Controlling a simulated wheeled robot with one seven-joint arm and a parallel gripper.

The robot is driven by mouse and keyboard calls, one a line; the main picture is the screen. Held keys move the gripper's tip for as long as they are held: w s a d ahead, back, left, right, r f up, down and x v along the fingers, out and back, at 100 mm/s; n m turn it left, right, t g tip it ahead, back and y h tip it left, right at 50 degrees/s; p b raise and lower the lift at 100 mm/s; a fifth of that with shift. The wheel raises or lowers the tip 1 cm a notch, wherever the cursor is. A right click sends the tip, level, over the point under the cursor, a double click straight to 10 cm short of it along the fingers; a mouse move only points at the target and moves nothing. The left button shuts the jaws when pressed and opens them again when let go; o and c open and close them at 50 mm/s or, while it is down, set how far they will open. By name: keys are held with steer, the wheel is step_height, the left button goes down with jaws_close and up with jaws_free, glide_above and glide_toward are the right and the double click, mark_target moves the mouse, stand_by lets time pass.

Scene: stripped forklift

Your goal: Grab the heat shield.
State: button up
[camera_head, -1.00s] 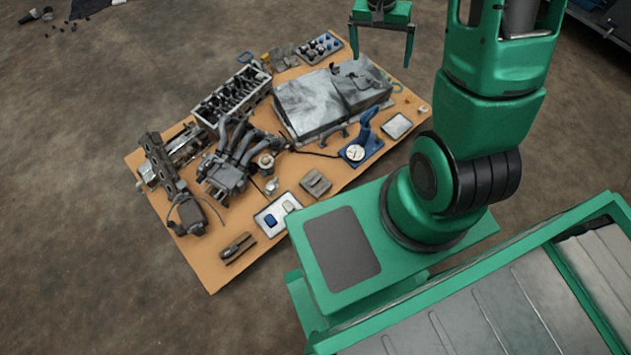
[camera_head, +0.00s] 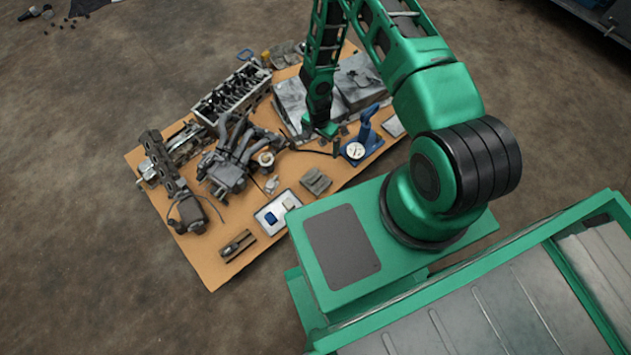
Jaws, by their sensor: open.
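A large dull-silver sheet-metal piece that looks like the heat shield (camera_head: 289,98) lies at the back right of the orange-brown board (camera_head: 214,275). My arm crosses in front of it and hides its middle, and more of it shows to the right of the arm. My gripper (camera_head: 321,145) is open and points down at the near edge of this piece. One finger shows on each side of the green palm. I cannot tell whether the fingers touch the metal or what lies between them.
A blue stand with a round dial (camera_head: 355,151) is close to the right of my gripper. A grey pad-like block (camera_head: 316,181) lies in front. A manifold (camera_head: 230,160), a cylinder head (camera_head: 232,92) and a tray (camera_head: 277,210) crowd the left and front.

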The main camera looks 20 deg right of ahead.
steer(key=s+a+f+m, duration=0.1)
steer(key=s+a+f, duration=0.35)
steer(key=f, duration=0.45)
glide_above(316, 178)
steer(key=shift+y, duration=0.3)
steer(key=f, duration=0.4)
steer(key=shift+s+a+f, duration=0.1)
steer(key=shift+a+f, duration=0.1)
steer(key=shift+d+f, duration=0.2)
steer(key=shift+f, duration=2.85)
steer(key=c, duration=1)
